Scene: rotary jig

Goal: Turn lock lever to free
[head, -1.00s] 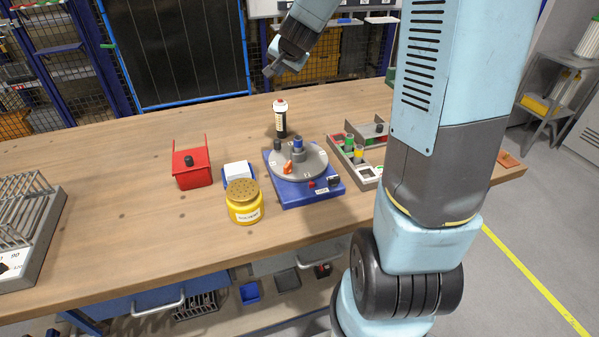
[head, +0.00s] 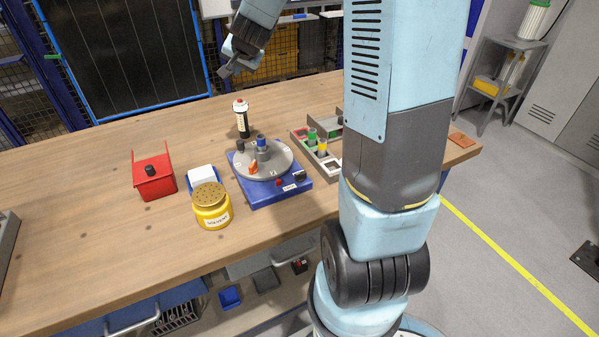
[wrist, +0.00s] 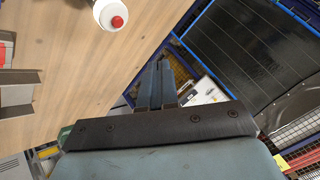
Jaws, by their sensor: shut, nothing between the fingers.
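The rotary jig, with a blue base (head: 283,195) and a round grey turntable (head: 283,164), stands on the bench. A red button (head: 278,182) and a black knob (head: 300,175) are on the base's front. My gripper (head: 224,71) is high above the bench's far side, behind the jig and clear of it. In the wrist view its fingers (wrist: 158,85) are shut and empty.
A yellow solvent jar (head: 212,212), a red box (head: 155,182) and a sorting tray (head: 300,145) flank the jig.

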